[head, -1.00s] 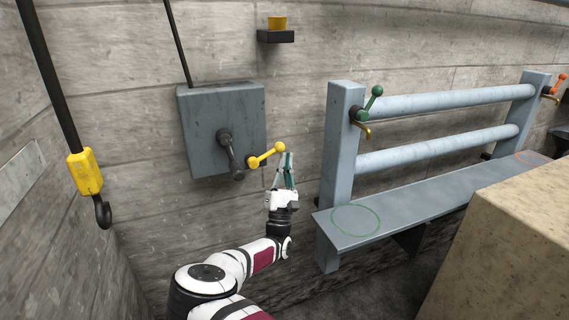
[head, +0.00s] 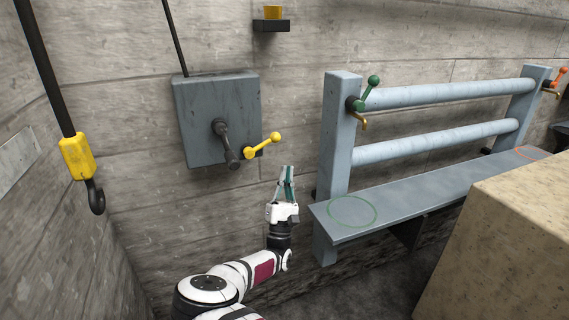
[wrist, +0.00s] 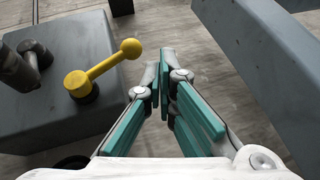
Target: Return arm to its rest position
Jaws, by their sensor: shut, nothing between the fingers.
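My gripper (head: 287,172) is shut and empty. In the head view it points up in front of the concrete wall, below and to the right of the yellow lever (head: 262,146) and apart from it. In the wrist view the fingertips (wrist: 166,52) of my gripper are together, with the yellow lever (wrist: 105,67) to their left. The lever sits on the grey wall box (head: 192,123), beside a dark crank handle (head: 226,145).
A blue-grey pipe rack (head: 338,135) with a green lever (head: 368,94) and a shelf (head: 400,201) stands to the right. A yellow hook block (head: 77,157) hangs at the left. A beige block (head: 515,235) fills the lower right. A small ledge (head: 271,26) is above.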

